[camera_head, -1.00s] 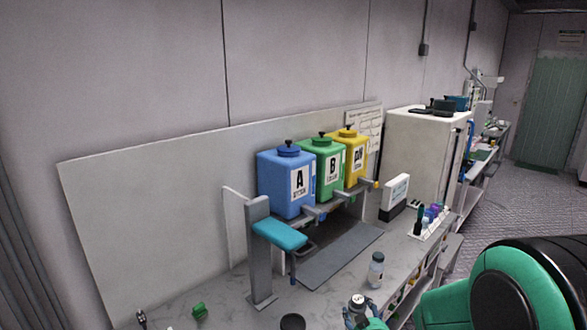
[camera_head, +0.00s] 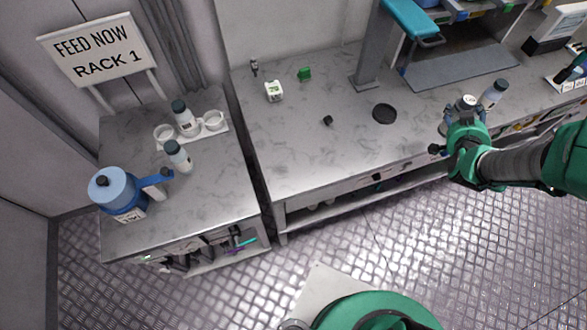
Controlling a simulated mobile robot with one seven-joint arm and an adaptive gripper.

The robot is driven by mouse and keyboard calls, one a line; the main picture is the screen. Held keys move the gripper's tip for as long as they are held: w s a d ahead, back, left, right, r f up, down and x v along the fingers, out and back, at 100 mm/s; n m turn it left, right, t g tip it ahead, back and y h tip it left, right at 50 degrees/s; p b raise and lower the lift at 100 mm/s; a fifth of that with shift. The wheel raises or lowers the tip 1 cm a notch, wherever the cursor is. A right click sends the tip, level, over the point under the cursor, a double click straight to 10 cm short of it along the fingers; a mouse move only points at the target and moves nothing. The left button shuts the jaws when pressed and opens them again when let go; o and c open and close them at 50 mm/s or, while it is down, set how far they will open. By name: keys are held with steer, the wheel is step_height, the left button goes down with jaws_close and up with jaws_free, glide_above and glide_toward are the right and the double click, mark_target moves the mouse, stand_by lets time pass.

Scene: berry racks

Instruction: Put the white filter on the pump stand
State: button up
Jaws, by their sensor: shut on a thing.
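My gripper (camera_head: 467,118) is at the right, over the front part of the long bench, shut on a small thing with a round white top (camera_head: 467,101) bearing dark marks. The fingers hide most of its body, so I cannot tell for sure whether it is the white filter. A small white block (camera_head: 274,92) with a dark mark lies at the bench's back left. A grey upright stand (camera_head: 368,48) with a turquoise arm (camera_head: 410,18) rises at the back; I cannot tell whether this is the pump stand.
A grey-capped bottle (camera_head: 494,94) stands close right of my gripper. A black disc (camera_head: 384,114), a small black piece (camera_head: 328,120) and a green block (camera_head: 305,74) lie on the bench. The left table holds a blue jug (camera_head: 120,192), bottles and white cups. A gap separates the tables.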

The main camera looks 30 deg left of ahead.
steer(key=s+a+n+g+y, duration=0.1)
steer(key=s+a+n+y, duration=0.15)
steer(key=s+a, duration=0.7)
steer(key=s+a+n+g+y, duration=0.1)
steer(key=s+a+n+y, duration=0.2)
steer(key=a, duration=1.1)
steer(key=s+a+n+y, duration=0.1)
steer(key=s+a+y, duration=0.1)
steer(key=s+a, duration=0.8)
steer(key=s+a+n+g+y, duration=0.25)
steer(key=s+a, duration=0.45)
steer(key=s, duration=0.6)
steer(key=s+a+n+g+y, duration=0.2)
steer(key=s+a+n+g, duration=0.2)
steer(key=s+a, duration=0.55)
step_height(320, 180, down, 12)
steer(key=s+d, duration=0.2)
steer(key=s, duration=0.1)
steer(key=shift+d+b, duration=0.2)
steer(key=shift+b, duration=0.2)
steer(key=shift+w+t, duration=0.1)
steer(key=shift+t, duration=0.35)
steer(key=w+a+b, duration=0.1)
steer(key=w+a, duration=0.2)
steer(key=a, duration=0.4)
steer(key=w+a+f+b, duration=0.1)
steer(key=w+a, duration=0.2)
steer(key=a, duration=0.4)
steer(key=shift+w+a+f, duration=0.25)
steer(key=shift+a, duration=0.05)
